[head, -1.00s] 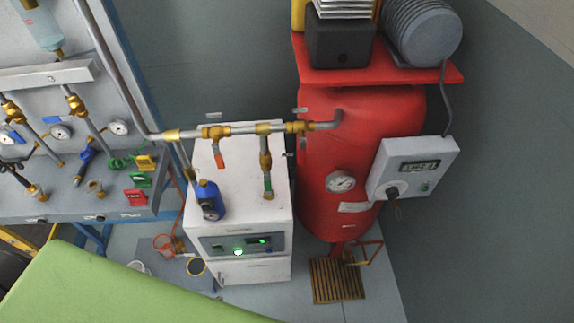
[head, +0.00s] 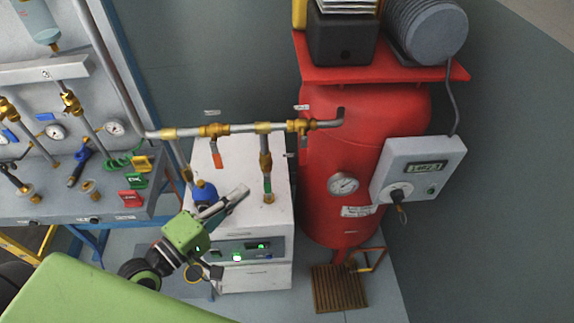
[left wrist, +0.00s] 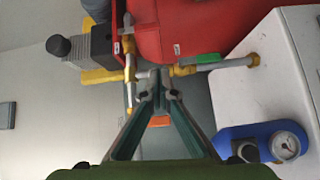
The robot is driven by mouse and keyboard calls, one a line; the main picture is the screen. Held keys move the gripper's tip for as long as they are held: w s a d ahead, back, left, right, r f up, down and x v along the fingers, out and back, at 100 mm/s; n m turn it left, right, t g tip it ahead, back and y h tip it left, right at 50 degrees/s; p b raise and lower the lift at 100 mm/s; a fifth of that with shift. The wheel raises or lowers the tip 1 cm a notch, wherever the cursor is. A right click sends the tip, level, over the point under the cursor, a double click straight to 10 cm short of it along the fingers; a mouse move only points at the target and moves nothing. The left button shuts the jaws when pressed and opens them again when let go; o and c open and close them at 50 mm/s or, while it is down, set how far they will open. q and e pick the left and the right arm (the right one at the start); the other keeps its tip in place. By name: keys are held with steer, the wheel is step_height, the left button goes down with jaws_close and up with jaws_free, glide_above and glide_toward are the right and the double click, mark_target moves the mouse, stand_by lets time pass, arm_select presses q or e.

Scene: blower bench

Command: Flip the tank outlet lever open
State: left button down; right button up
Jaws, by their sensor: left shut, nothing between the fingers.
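The red tank (head: 335,215) stands right of centre in the head view, with a grey pipe (head: 240,129) running left from it. A brass valve (head: 300,127) sits on the pipe beside the tank; its lever is hard to make out against the red. An orange lever (head: 219,160) hangs down from the valve farther left, and a green lever (head: 267,185) is on the vertical branch. My left gripper (head: 242,192) is shut and empty, above the white cabinet, below the pipe. In the left wrist view its fingertips (left wrist: 161,92) appear in front of the piping. My right gripper is out of view.
The white cabinet (head: 265,275) carries a blue filter (head: 203,190) with a gauge, close to my left gripper. A grey control box (head: 420,165) is on the tank's right. A gauge panel (head: 90,85) stands at left.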

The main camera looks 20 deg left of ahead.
arm_select(q)
steer(key=shift+s+d+r+n+h, duration=0.1)
steer(key=shift+r+n+h, duration=0.1)
steer(key=shift+r, duration=0.2)
steer(key=shift+d+r+n+h, duration=0.1)
steer(key=shift+r+n, duration=0.1)
steer(key=shift+r, duration=0.15)
steer(key=p, duration=0.3)
glide_toward(303, 156)
steer(key=w+a, duration=0.3)
steer(key=w, duration=0.2)
steer(key=d, duration=0.1)
steer(key=w+d+p, duration=0.1)
steer(key=d+f, duration=0.1)
steer(key=d, duration=0.1)
steer(key=shift+w, duration=0.15)
